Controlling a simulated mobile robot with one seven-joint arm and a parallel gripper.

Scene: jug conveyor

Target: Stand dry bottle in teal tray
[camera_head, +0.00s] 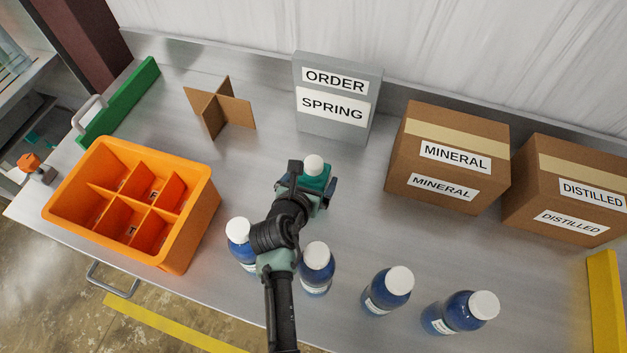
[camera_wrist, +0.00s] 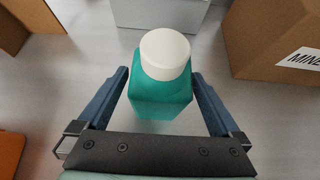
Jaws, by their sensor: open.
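A square-bodied teal bottle (camera_head: 316,177) with a white cap stands upright on the grey bench, in front of the ORDER SPRING sign. It also shows in the wrist view (camera_wrist: 160,98). My gripper (camera_wrist: 160,76) is open, with one finger on each side of the teal bottle; small gaps show between fingers and bottle. In the head view my gripper (camera_head: 313,181) partly hides the bottle. Several blue bottles with white caps, such as one blue bottle (camera_head: 317,271), stand along the near side. I cannot make out a teal tray, or which bottle is dry.
An orange divided crate (camera_head: 199,222) stands at left, with a cardboard divider (camera_head: 222,108) behind it. The grey sign (camera_head: 337,93) stands at the back. A MINERAL box (camera_head: 447,158) and a DISTILLED box (camera_head: 566,190) stand right. A green bar (camera_head: 122,100) and a yellow bar (camera_head: 605,302) edge the bench.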

